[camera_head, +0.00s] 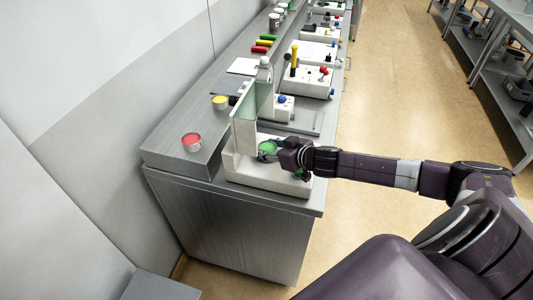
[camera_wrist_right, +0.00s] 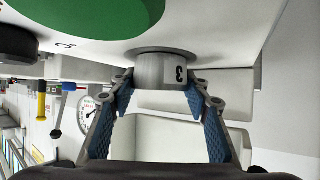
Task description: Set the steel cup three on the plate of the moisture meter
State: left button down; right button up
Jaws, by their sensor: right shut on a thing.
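My right gripper (camera_head: 281,152) is over the white moisture meter (camera_head: 262,180). In the right wrist view, its two blue-padded fingers (camera_wrist_right: 160,85) are closed on either side of a small steel cup (camera_wrist_right: 160,70) labelled 3. The cup also shows in the head view with a green top (camera_head: 267,147). In the wrist view, which is upside down, the cup's base meets a round grey plate (camera_wrist_right: 163,50) on the white surface; I cannot tell whether its weight rests there. The gripper partly hides the plate in the head view. My left gripper is out of view.
A pale upright hood panel (camera_head: 243,125) stands just left of the cup. Cups with red (camera_head: 192,140) and yellow (camera_head: 220,101) tops stand on the raised grey ledge. Other white instruments (camera_head: 308,78) line the counter farther back. A green disc (camera_wrist_right: 90,12) is near the cup.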

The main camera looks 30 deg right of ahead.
aim_at(272, 150)
jog(key=shift+d+f, duration=0.1)
jog(key=shift+f, duration=0.1)
jog(key=o, duration=1.2)
jog(key=shift+s+r, duration=0.15)
jog(key=shift+s, duration=0.3)
jog(key=b+v, duration=0.1)
jog(key=v, duration=0.4)
jog(key=shift+s, duration=0.1)
jog(key=shift+s+d+r, duration=0.15)
jog(key=shift+s+r, duration=0.1)
jog(key=shift+s, duration=0.05)
jog(key=shift+v, duration=0.95)
jog(key=shift+s+r, duration=0.25)
jog(key=shift+p+v, duration=0.9)
jog(key=shift+v, duration=0.35)
